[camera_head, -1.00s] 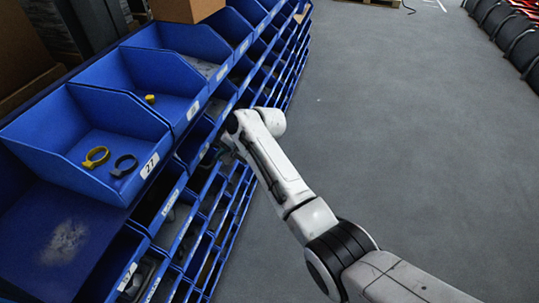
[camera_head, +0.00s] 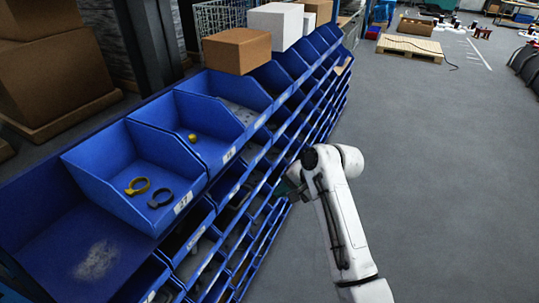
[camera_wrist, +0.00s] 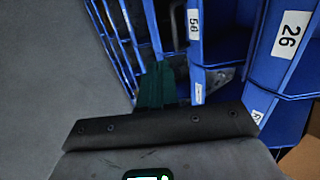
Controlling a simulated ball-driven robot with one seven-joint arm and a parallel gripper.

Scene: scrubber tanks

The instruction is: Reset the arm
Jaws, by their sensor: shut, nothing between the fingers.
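My white arm (camera_head: 342,225) rises from the lower right in the head view and bends at its top beside the blue bin rack (camera_head: 262,185). My gripper (camera_head: 287,188) shows only partly there, small and dark behind the arm, close to the rack's front. In the wrist view my gripper (camera_wrist: 156,84) shows as green fingers together, with nothing held. Blue bins with labels such as 26 stand in front and to the right of it. I cannot tell whether the fingers touch the rack.
A bin (camera_head: 105,180) holds a yellow ring clamp (camera_head: 138,186) and a dark one (camera_head: 161,198). A brown box (camera_head: 237,51) and a white box (camera_head: 275,25) sit at the rack's top. Open grey floor (camera_head: 435,180) lies right; a pallet (camera_head: 410,48) stands far off.

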